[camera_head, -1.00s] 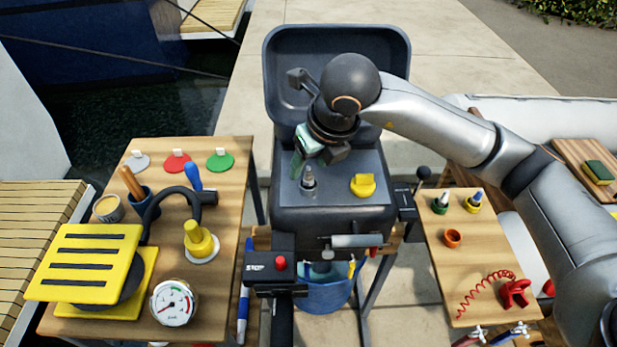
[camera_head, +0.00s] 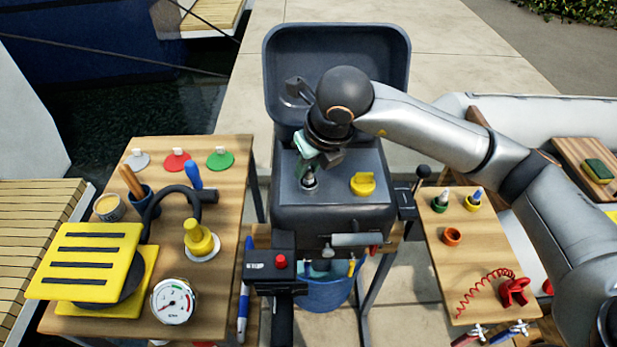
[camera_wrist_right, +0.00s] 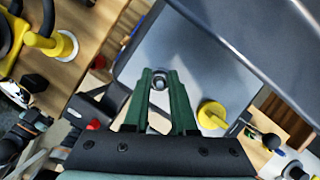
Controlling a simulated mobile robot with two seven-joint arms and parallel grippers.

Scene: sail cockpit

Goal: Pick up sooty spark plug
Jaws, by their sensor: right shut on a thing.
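The sooty spark plug (camera_head: 309,181) stands upright in its round seat on top of the dark grey outboard engine (camera_head: 335,215). My right gripper (camera_head: 311,171) comes down on it from above, its green fingers shut on the plug's upper part. In the right wrist view the plug (camera_wrist_right: 158,83) shows between the tips of the green fingers (camera_wrist_right: 160,78). The fingers hide part of its top in the head view. My left gripper is not in view.
A yellow cap (camera_head: 363,184) sits on the engine just right of the plug. The engine's open cover (camera_head: 336,45) stands behind. A side table (camera_head: 480,245) at the right holds two plugs in green and yellow cups and an empty orange cup (camera_head: 452,237).

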